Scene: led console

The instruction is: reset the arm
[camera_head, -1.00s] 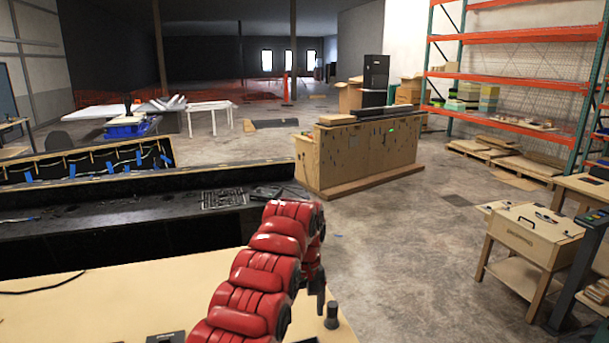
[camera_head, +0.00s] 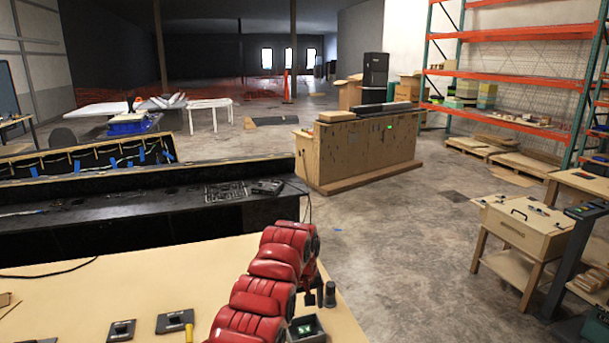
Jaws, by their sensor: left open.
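My red left arm (camera_head: 265,285) rises from the bottom edge over the wooden table and bends over at its top. My left gripper (camera_head: 316,291) hangs down behind the arm's right side, above the table's right end. Only its small dark fingers show, and they are open with nothing seen between them. A dark upright knob (camera_head: 330,294) is close beside the fingers; I cannot tell whether they touch. A dark box with a green light (camera_head: 306,328) lies just below the gripper. My right gripper is not in view.
The wooden table (camera_head: 150,275) carries two dark switch plates (camera_head: 175,321) (camera_head: 122,330) near its front. A black console bench (camera_head: 130,200) stands behind it. A wooden cabinet (camera_head: 365,155) and a small wooden cart (camera_head: 525,235) stand farther off.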

